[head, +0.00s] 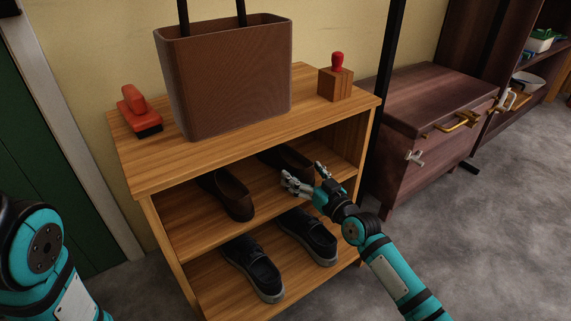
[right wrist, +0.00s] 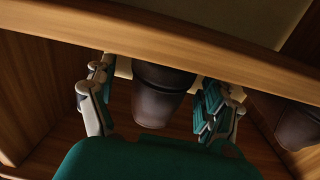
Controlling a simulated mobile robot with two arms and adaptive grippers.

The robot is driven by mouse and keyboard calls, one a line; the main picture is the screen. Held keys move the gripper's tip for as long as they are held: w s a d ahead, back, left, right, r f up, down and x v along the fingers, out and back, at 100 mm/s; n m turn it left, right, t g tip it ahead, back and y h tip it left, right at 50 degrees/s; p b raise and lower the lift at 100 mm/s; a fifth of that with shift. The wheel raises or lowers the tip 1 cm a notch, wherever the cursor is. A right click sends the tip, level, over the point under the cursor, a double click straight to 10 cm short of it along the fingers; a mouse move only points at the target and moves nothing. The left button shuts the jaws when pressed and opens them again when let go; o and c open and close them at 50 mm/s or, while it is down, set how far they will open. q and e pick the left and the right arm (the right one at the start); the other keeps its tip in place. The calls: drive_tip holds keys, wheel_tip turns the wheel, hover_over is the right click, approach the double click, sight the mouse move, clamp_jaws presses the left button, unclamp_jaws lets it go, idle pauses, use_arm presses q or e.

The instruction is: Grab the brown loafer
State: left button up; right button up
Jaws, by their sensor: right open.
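A pair of brown loafers stands on the upper shelf of the wooden rack. The right loafer (head: 285,160) is partly hidden behind my right gripper (head: 304,175). The left loafer (head: 232,196) stands apart from it. My right gripper is open at the front of the shelf, just before the right loafer. In the right wrist view one loafer (right wrist: 159,97) lies between the spread fingers (right wrist: 155,98), with a gap visible on the right side. The other loafer (right wrist: 299,128) shows at that view's right edge. My left gripper is out of view; only part of its arm shows.
The rack's top board (head: 215,150) hangs over the shelf and carries a brown bag (head: 230,80), a red stamp (head: 138,108) and a wooden block with red knob (head: 336,82). Dark shoes (head: 252,268) stand on the lower shelf. A brown cabinet (head: 425,110) stands right.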

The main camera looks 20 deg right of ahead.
sight(283, 155)
drive_tip(key=b+x, duration=0.1)
drive_tip(key=x, duration=0.1)
drive_tip(key=b+x, duration=0.1)
drive_tip(key=shift+w+r, duration=0.25)
drive_tip(key=shift+w, duration=0.15)
drive_tip(key=shift+r, duration=0.1)
drive_tip(key=c, duration=1.5)
